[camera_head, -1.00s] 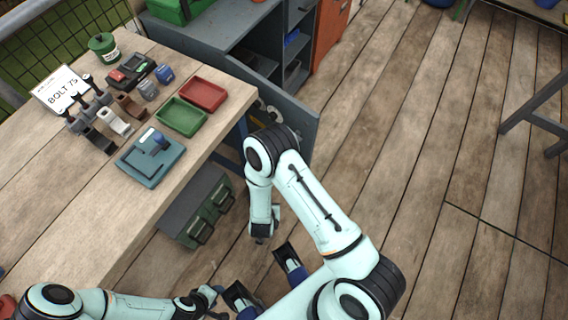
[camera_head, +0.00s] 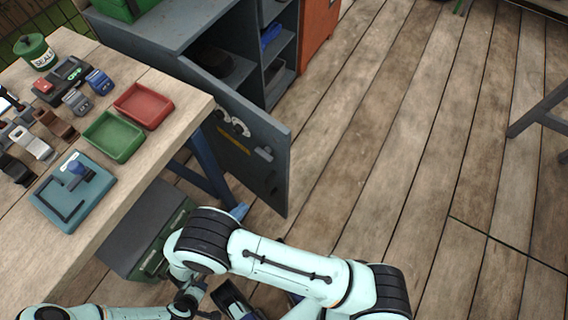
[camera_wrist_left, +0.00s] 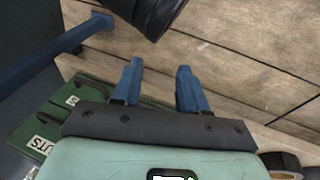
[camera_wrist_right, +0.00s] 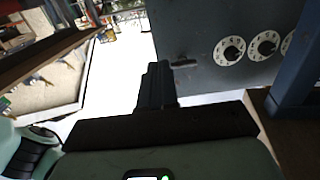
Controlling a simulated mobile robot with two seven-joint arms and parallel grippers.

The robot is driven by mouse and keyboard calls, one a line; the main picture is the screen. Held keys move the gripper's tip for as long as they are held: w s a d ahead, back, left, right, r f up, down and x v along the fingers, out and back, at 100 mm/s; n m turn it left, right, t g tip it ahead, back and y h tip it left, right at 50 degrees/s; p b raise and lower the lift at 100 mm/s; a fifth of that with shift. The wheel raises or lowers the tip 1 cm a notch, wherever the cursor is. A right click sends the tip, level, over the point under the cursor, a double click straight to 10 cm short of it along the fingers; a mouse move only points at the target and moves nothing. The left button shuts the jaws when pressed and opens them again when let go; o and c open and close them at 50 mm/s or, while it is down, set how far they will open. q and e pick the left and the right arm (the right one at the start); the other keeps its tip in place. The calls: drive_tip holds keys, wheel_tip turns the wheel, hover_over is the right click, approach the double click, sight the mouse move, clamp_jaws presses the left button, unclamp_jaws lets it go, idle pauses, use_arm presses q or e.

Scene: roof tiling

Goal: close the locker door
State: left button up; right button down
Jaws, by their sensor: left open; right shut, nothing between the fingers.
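The grey locker (camera_head: 170,25) stands behind the table, and its door (camera_head: 242,145) hangs open toward me. The door carries white dials, a yellow label and a small handle (camera_head: 264,153). My right gripper (camera_head: 238,212) is mostly hidden behind my own arm; its tip shows low beside the door. In the right wrist view its fingers (camera_wrist_right: 157,85) are shut and empty, with the dialled door (camera_wrist_right: 225,45) just beyond them. I cannot tell whether they touch it.
The wooden table (camera_head: 140,180) on the left bears a red tray (camera_head: 145,105), a green tray (camera_head: 113,136) and a teal board (camera_head: 72,190). A blue table leg (camera_head: 208,172) stands close to the door. Green cases (camera_head: 150,225) lie beneath.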

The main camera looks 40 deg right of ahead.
drive_tip(key=b, duration=0.2)
approach(282, 168)
drive_tip(key=x, duration=0.5)
drive_tip(key=shift+w+d+f, duration=0.15)
drive_tip(key=shift+w+d, duration=0.05)
drive_tip(key=shift+d, duration=0.15)
use_arm(q)
drive_tip(key=shift+g, duration=0.5)
drive_tip(key=shift+s+a+f, duration=0.1)
drive_tip(key=shift+s+f, duration=0.6)
drive_tip(key=shift+f, duration=0.25)
drive_tip(key=shift+s+a+f, duration=0.1)
drive_tip(key=shift+s+f, duration=0.55)
drive_tip(key=shift+f, duration=0.25)
use_arm(e)
drive_tip(key=shift+w+d, duration=0.1)
drive_tip(key=shift+d, duration=0.45)
